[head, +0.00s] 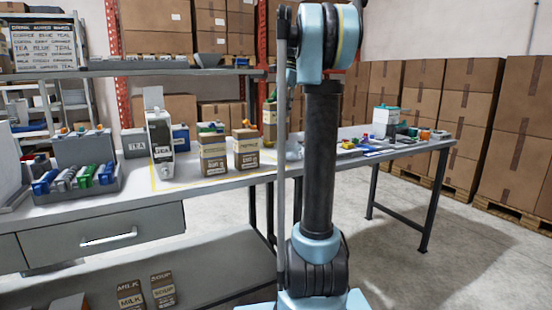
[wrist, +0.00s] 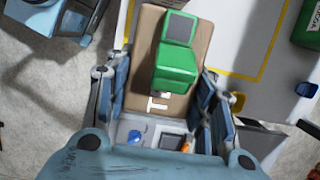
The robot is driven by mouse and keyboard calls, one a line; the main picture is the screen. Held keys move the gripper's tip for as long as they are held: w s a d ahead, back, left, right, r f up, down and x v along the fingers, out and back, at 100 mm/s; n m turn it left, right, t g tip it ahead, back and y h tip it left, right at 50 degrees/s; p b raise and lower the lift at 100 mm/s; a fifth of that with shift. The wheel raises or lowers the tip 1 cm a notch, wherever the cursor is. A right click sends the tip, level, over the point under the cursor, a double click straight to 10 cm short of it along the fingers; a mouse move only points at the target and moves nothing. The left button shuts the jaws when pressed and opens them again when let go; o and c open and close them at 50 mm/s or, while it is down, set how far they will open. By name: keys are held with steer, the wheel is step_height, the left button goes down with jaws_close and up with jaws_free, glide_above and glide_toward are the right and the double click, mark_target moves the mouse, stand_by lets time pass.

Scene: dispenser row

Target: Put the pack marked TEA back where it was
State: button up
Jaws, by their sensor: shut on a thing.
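In the wrist view my gripper (wrist: 156,85) is shut on a tan pack (wrist: 139,62) with a green block-shaped top part (wrist: 176,66). One finger lies along each side. A white letter T shows on the pack; the rest of its marking is hidden. In the head view my gripper is mostly hidden behind my arm. A tan and yellow pack (head: 270,120) shows just left of the arm there, above the table; I cannot tell if it is the held one. A tall white dispenser (head: 160,140) on the table bears a dark label reading TEA.
Two tan packs with coloured tops, a left one (head: 213,153) and a right one (head: 246,149), stand right of the dispenser. A grey tray (head: 75,190) holds several coloured items. A yellow outline marks the table.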

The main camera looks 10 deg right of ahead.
mark_target(280, 131)
step_height(280, 131, down, 10)
steer(key=shift+r, duration=0.2)
stand_by(0.3)
steer(key=o, duration=1.4)
steer(key=shift+r, duration=0.1)
steer(key=v, duration=1.2)
steer(key=shift+d, duration=0.1)
